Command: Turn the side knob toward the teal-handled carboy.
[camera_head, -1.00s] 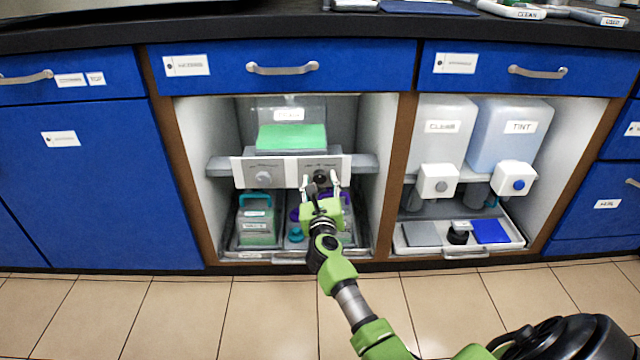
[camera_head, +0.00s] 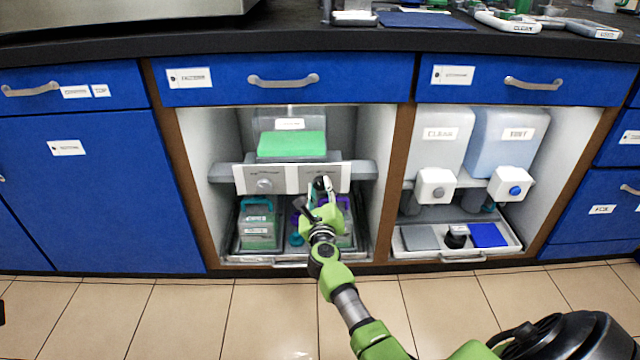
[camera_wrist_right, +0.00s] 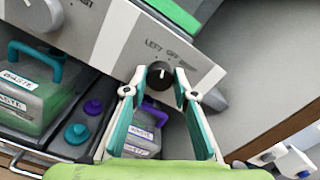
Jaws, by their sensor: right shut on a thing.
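The side knob (camera_head: 319,183) is a small dark knob on the right half of the pale panel in the left open cabinet. In the right wrist view the knob (camera_wrist_right: 158,79) sits between my fingertips, below the "LEFT" and "OFF" marks. My right gripper (camera_wrist_right: 160,84) is shut on it; its arm reaches in from below in the head view. The teal-handled carboy (camera_head: 257,229) stands below the panel at the left. A purple-handled carboy (camera_wrist_right: 142,141) stands to its right, partly hidden by my gripper. My left gripper is not in view.
A larger grey knob (camera_head: 264,185) is on the panel's left half. A green-fronted container (camera_head: 291,145) is above. The cabinet's side wall (camera_head: 388,160) is close on the right. The right bay holds two dispensers (camera_head: 437,145). The floor (camera_head: 260,315) in front shows bare tiles.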

